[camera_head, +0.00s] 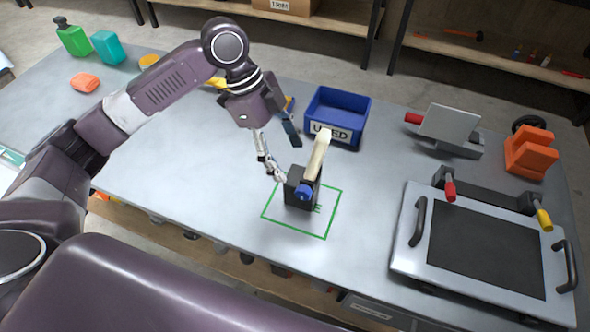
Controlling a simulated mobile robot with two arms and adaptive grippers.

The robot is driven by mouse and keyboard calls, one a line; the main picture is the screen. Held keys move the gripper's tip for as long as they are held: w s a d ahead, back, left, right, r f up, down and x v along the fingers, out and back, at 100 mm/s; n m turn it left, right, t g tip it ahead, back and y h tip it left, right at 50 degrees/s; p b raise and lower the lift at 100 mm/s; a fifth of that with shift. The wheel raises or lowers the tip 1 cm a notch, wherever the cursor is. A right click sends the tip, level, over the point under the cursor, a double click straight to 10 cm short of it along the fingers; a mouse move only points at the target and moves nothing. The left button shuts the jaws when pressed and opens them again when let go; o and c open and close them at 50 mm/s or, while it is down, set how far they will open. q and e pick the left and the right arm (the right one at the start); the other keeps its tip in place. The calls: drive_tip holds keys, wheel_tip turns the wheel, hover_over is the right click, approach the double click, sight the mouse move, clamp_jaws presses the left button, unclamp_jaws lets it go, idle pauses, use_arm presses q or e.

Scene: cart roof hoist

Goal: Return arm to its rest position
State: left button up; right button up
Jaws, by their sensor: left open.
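My left arm (165,85) reaches in from the left over the table. Its gripper (288,160) is open, with its fingers spread apart and pointing down. Nothing shows between the fingers. The gripper is just behind a black block (297,190) with a beige bar (318,155) and a blue knob (304,192). One fingertip appears very close to the block; I cannot tell whether it touches. The block stands inside a green square outline (328,222) on the table. My right gripper is not in view.
A blue bin (351,107) with a label stands behind the block. A metal plate with black handles (408,243) is at the right, with a grey device (450,125) and an orange block (530,152) behind. Bottles (72,37) stand far left. The grey table (190,190) is clear left of the block.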

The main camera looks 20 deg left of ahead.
use_arm(q)
drive_tip(key=shift+v, duration=1.05)
